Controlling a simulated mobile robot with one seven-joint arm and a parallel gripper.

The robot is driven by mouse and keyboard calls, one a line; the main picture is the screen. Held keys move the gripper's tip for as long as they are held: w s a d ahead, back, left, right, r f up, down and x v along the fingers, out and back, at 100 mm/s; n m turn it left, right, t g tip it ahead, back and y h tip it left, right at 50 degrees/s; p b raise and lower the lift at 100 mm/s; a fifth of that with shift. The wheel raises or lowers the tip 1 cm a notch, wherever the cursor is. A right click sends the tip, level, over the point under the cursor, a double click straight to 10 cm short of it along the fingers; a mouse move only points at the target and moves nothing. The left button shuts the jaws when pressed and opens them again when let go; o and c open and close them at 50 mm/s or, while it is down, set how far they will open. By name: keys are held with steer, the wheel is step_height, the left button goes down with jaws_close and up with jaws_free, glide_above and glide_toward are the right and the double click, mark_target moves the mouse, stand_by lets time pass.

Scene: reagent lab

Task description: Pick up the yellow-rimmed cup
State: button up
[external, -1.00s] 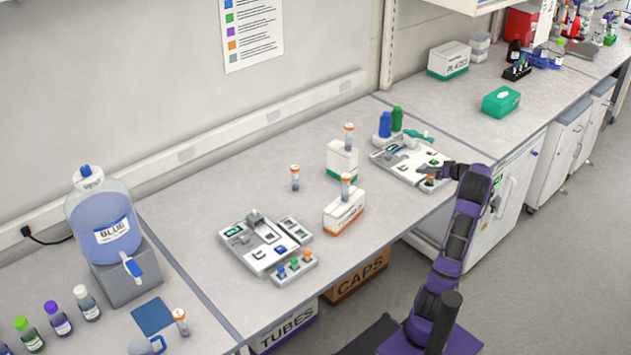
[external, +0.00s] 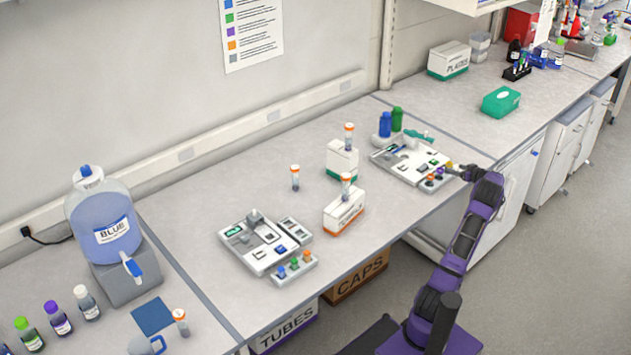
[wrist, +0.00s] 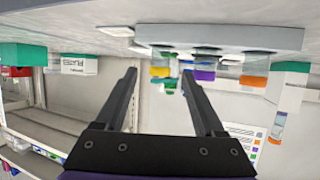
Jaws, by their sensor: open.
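The yellow-rimmed cup (wrist: 160,71) shows in the wrist view as a small clear cup with a yellow rim, upside down in this picture. It lies between the lines of my two fingers. In the external view it is a small yellow spot (external: 448,167) at the right end of the row of coloured cups. My gripper (wrist: 160,73) is open and empty, with its fingers pointing toward the row. In the external view my gripper (external: 456,170) is just right of the cup, at the bench's front edge. I cannot tell the exact gap.
A purple-rimmed cup (wrist: 205,75) and an orange-rimmed cup (wrist: 253,82) stand beside it on a grey strip (wrist: 225,38). The white instrument (external: 405,163) is just behind. Blue (external: 385,124) and green (external: 397,118) bottles stand farther back.

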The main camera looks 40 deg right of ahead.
mark_target(451, 167)
steer(key=shift+p+x, duration=0.45)
steer(key=shift+x, duration=2.55)
steer(key=shift+r, duration=0.1)
jaws_close()
